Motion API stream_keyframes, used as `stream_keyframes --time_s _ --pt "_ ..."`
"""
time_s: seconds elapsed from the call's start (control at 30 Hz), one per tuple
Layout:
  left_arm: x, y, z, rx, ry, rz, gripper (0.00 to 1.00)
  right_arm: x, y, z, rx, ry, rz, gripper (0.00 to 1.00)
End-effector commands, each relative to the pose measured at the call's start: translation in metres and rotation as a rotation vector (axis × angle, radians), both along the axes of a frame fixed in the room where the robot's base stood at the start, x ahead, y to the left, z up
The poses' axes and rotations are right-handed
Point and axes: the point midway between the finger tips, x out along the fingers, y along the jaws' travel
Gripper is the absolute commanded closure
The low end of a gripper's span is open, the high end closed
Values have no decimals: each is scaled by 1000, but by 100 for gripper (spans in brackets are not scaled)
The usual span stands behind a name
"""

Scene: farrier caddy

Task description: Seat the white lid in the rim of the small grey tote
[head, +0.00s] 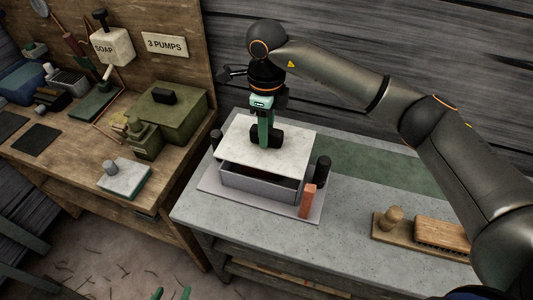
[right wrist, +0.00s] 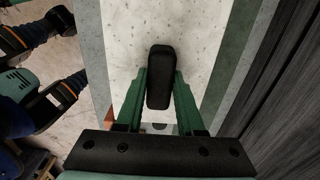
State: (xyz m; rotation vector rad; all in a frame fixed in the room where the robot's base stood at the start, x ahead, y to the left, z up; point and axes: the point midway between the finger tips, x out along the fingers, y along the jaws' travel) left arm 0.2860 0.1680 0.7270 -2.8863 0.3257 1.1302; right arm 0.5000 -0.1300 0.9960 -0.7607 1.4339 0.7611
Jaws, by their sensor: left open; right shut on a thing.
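The white lid (head: 240,143) is a flat speckled slab with a black handle (right wrist: 160,77) on top. My right gripper (head: 266,138) is shut on that handle, and its green fingers stand on both sides of it in the right wrist view. The small grey tote (head: 255,188) stands under the lid on the grey bench. A dark gap shows between the lid and the tote's front wall, so the lid sits above the rim there. The lid hides the far rim. My left gripper (head: 172,294) is open and empty at the bottom edge, away from the tote.
The tote stands on a pale base plate (head: 225,194). Black posts stand at its left (head: 216,139) and right (head: 322,170), and a reddish block (head: 308,201) at its front right corner. A brush (head: 440,235) lies on a wooden board further right. A cluttered wooden workbench (head: 75,150) is at left.

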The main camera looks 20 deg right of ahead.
Motion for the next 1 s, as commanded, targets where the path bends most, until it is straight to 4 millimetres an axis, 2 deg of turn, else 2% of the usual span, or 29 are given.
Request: stream_keyframes --time_s 1.0 --pt "0 0 -28 -1 1 1 26 0 0 -34 1 -1 0 100"
